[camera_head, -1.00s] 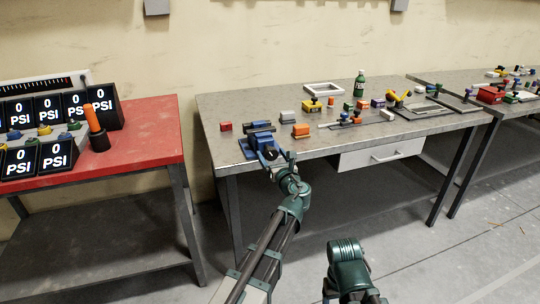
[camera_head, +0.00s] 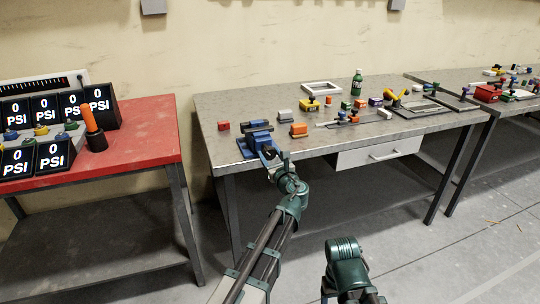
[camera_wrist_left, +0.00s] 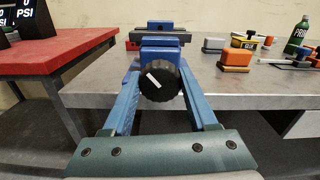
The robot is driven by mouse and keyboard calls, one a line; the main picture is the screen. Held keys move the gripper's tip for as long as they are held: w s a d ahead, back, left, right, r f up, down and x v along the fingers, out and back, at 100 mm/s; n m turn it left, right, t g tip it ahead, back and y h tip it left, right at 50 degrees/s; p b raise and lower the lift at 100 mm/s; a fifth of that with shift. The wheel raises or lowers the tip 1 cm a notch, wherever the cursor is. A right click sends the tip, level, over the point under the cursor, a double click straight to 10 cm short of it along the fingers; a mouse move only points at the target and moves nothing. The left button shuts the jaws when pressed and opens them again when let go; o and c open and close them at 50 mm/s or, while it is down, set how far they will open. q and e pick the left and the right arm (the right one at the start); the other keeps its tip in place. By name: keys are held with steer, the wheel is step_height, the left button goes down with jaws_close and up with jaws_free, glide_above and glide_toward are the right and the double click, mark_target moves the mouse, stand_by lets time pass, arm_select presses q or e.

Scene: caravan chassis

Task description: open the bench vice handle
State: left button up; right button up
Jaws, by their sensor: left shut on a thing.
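The blue bench vice (camera_head: 257,139) sits at the front left edge of the grey workbench, with its dark jaws toward the back. Its handle is a round black knob with a white mark, facing me in the left wrist view (camera_wrist_left: 159,82); the mark slants. My left gripper (camera_head: 269,155) is at the front of the vice. In the left wrist view its two blue fingers (camera_wrist_left: 160,90) lie on either side of the knob, shut on it. In the head view the hand mostly hides the knob. My right gripper is out of view; only a right arm link shows at the bottom.
An orange block (camera_head: 299,130) and a grey block (camera_head: 286,116) stand right of the vice, a red block (camera_head: 224,126) left of it. A drawer (camera_head: 378,152) hangs under the bench. A red table (camera_head: 150,130) with gauges stands to the left.

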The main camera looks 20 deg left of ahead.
arm_select(q)
steer(key=n, duration=0.5)
steer(key=shift+w+n, duration=0.1)
steer(key=shift+n, duration=0.2)
steer(key=n, duration=0.5)
steer(key=shift+w+r, duration=0.1)
steer(key=shift+r, duration=0.1)
steer(key=shift+o, duration=0.2)
steer(key=shift+n, duration=1.1)
steer(key=shift+w+a+f+n, duration=0.15)
steer(key=shift+w+a+n, duration=0.05)
steer(key=shift+n, duration=0.7)
steer(key=n, duration=0.5)
steer(key=shift+s+d+n, duration=0.2)
steer(key=shift+n, duration=0.1)
steer(key=shift+f+n, duration=0.1)
steer(key=shift+n, duration=0.3)
steer(key=shift+s, duration=0.1)
steer(key=o, duration=1.3)
steer(key=shift+o, duration=0.2)
steer(key=shift+s, duration=0.15)
